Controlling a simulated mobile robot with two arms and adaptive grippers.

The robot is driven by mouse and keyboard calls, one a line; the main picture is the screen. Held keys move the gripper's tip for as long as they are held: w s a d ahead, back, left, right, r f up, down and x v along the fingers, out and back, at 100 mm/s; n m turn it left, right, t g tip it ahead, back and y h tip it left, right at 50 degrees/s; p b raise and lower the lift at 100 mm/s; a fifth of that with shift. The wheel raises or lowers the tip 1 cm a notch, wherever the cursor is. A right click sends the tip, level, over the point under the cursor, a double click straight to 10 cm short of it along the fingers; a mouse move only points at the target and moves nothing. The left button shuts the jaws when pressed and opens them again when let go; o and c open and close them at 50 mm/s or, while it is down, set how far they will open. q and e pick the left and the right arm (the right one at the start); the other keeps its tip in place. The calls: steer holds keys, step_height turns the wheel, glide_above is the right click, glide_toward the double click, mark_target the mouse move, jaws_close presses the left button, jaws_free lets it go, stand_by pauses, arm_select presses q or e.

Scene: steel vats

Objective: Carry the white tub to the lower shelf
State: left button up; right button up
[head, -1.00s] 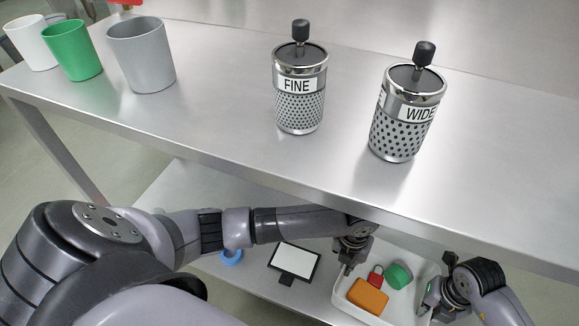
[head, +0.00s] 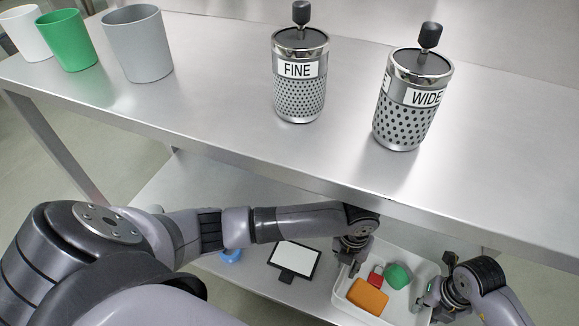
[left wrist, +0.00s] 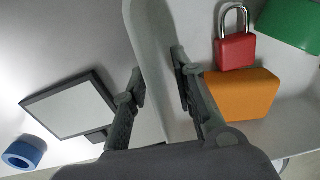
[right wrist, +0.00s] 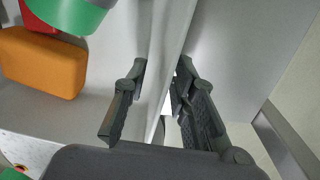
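The white tub (head: 340,301) is at lower-shelf level in the head view, upright. It holds an orange block (head: 367,296), a red padlock (head: 376,276) and a green piece (head: 398,275). My left gripper (head: 352,268) is shut on the tub's left wall; the left wrist view shows the wall between its fingers (left wrist: 157,72). My right gripper (head: 432,291) is shut on the right wall, which runs between its fingers in the right wrist view (right wrist: 160,78). I cannot tell whether the tub's bottom touches the lower shelf (head: 205,185).
A tablet-like panel (head: 295,258) and a blue ring (head: 230,256) lie on the lower shelf left of the tub. The upper shelf (head: 225,110) overhangs it, carrying the FINE (head: 299,95) and WIDE (head: 405,120) canisters and white, green and grey (head: 138,45) cups.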

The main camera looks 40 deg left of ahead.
steer(key=shift+r, duration=0.1)
arm_select(q)
step_height(320, 180, up, 12)
steer(key=shift+a, duration=0.3)
arm_select(e)
step_height(320, 180, up, 12)
steer(key=shift+d, duration=0.3)
arm_select(q)
steer(key=shift+f, duration=0.15)
